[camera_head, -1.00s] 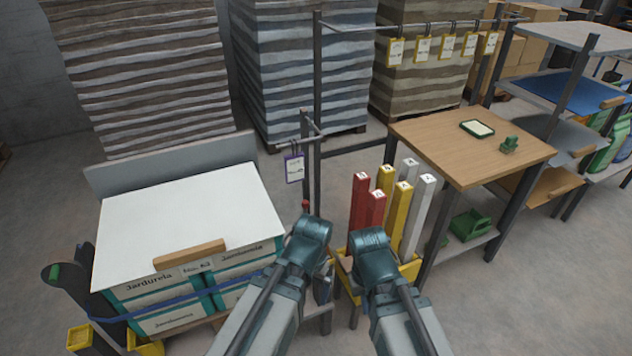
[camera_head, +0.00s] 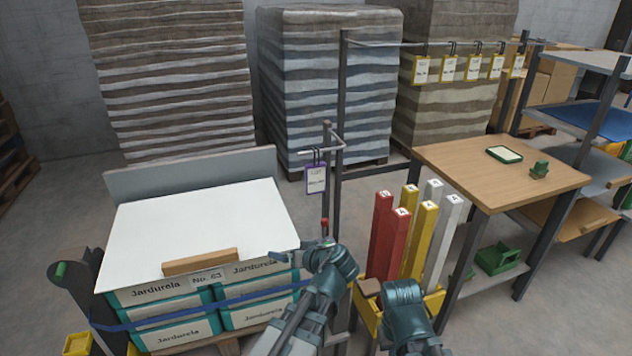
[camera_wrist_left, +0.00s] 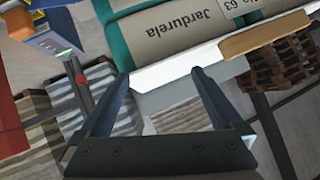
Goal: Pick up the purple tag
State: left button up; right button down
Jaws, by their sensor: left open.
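The purple tag (camera_head: 315,179) has a purple frame and a pale printed face. It hangs upright from a hook on the short dark post, right of the white-topped sack stack. My left gripper (camera_head: 284,253) is open, below and a little left of the tag, near the right edge of the white top. The two open fingers (camera_wrist_left: 160,100) show in the left wrist view with nothing between them. I cannot make out the tag for certain there. My right arm's end (camera_head: 402,300) is beside the yellow bin; its fingers are not clear.
Red, yellow and white posts stand in a yellow bin (camera_head: 432,303) right of the tag post. A wooden table (camera_head: 455,165) stands further right. Yellow tags (camera_head: 447,68) hang on a rail behind. The white top (camera_head: 200,225) with its wooden block (camera_head: 200,262) lies at left.

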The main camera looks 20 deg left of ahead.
pick_arm(q)
jog(key=w+d+r+t+y, duration=0.2)
jog(key=w+d+r+t, duration=0.15)
jog(key=r, duration=0.35)
jog(key=t, duration=0.6)
send_near(316, 168)
jog(key=shift+n, duration=0.3)
jog(key=x, duration=0.3)
jog(key=p+x, duration=0.1)
jog(key=shift+w+r, duration=0.25)
jog(key=shift+r, duration=0.1)
jog(key=shift+f+x, duration=0.2)
jog(key=shift+x, duration=1.4)
jog(key=shift+f+x, duration=0.2)
jog(key=shift+x, duration=1.4)
jog(key=c, duration=1.3)
